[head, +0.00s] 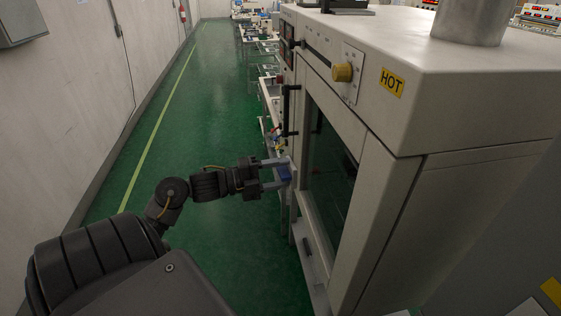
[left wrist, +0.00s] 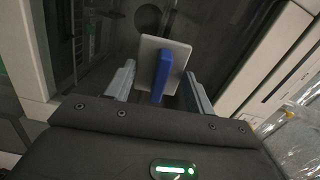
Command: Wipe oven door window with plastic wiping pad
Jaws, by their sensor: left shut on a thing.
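The oven door window (head: 332,180) is a dark glass pane in the front of the large pale oven (head: 470,110). It also shows as dark glass in the left wrist view (left wrist: 215,25). The wiping pad is a light grey plate (left wrist: 150,46) with a blue grip (left wrist: 161,75). My left gripper (head: 284,173) is shut on the pad's blue grip, out in front of the oven door at the left of the window. The plate faces the glass; I cannot tell whether it touches. My right gripper is out of view.
Benches with equipment (head: 258,45) line the back. The green floor (head: 190,110) to the left is clear, up to a wall.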

